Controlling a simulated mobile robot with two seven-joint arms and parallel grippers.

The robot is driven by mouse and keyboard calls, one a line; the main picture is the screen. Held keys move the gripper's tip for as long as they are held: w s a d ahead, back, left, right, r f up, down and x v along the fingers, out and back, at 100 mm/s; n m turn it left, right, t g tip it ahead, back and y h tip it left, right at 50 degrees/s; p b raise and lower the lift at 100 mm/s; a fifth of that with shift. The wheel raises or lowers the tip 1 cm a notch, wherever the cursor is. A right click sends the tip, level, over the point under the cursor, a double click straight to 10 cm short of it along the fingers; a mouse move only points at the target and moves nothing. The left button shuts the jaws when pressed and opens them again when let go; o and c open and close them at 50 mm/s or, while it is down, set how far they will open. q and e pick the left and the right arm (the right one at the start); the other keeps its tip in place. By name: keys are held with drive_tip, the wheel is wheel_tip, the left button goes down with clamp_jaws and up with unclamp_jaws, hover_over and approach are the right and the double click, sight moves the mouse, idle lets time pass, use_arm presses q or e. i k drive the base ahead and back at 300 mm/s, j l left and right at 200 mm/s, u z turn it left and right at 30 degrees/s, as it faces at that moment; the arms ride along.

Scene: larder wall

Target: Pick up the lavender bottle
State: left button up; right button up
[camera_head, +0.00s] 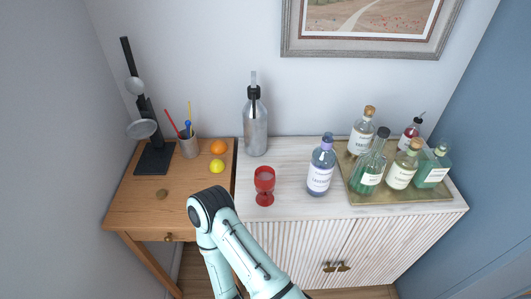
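The lavender bottle (320,178) stands upright on the white cabinet top, just left of the tray.
A gold tray (402,194) with several bottles stands right of it. A red goblet (265,186) and a tall metal siphon bottle (256,125) are to the left. A wooden side table (135,208) holds fruit, a pen cup and a black stand. The cabinet top (290,209) is bare in front.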

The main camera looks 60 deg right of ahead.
sight(324, 157)
drive_tip(key=z, duration=2.75)
